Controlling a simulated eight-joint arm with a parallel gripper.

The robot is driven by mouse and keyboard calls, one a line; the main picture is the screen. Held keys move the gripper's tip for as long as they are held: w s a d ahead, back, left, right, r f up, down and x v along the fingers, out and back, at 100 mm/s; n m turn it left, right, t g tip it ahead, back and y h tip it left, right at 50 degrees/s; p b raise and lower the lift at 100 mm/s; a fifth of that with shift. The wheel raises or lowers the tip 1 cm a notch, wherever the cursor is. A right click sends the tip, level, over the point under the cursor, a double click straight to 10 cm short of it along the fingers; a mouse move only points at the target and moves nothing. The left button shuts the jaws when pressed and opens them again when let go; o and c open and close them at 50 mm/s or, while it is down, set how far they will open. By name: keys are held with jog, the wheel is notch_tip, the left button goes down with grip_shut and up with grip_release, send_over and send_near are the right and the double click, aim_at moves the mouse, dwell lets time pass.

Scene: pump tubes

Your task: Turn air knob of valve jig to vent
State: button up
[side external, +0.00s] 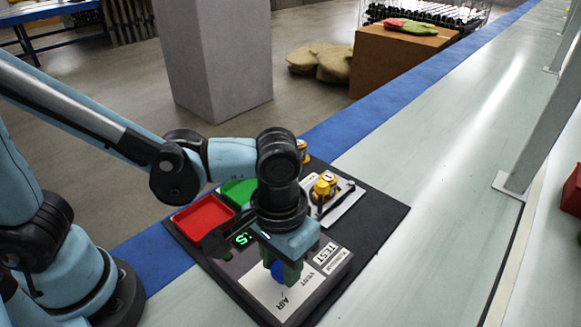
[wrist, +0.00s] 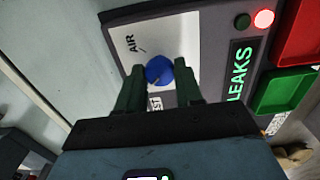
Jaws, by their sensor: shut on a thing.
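The valve jig is a dark panel with a white plate (side external: 262,290) marked AIR, VENT and TEST. Its blue air knob (side external: 277,270) is mostly covered by my gripper in the side view. My gripper (side external: 283,270) points down with its green fingers shut on the knob. In the wrist view the knob (wrist: 159,70) sits between the two fingertips, with the AIR label (wrist: 130,43) beyond it. The TEST label is partly hidden below the knob, and the VENT label is covered there. I cannot tell which label the knob points to.
A red tray (side external: 205,214) and a green tray (side external: 238,189) sit on the dark mat (side external: 385,213). A fixture with yellow parts (side external: 325,186) stands close behind my gripper. A LEAKS display (wrist: 238,73) and a lit red lamp (wrist: 264,18) are beside the knob.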

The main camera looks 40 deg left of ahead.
aim_at(281, 267)
dwell(0.4)
jog(key=o, duration=1.1)
jog(key=shift+c, duration=0.2)
jog(key=shift+r, duration=0.1)
notch_tip(281, 267, up, 12)
jog(key=w+a+f+t, duration=0.2)
jog(key=a+t, duration=0.1)
jog(key=a, duration=0.7)
jog(key=w+a+f+t, duration=0.3)
jog(key=a+t, duration=0.1)
jog(key=a, duration=0.6)
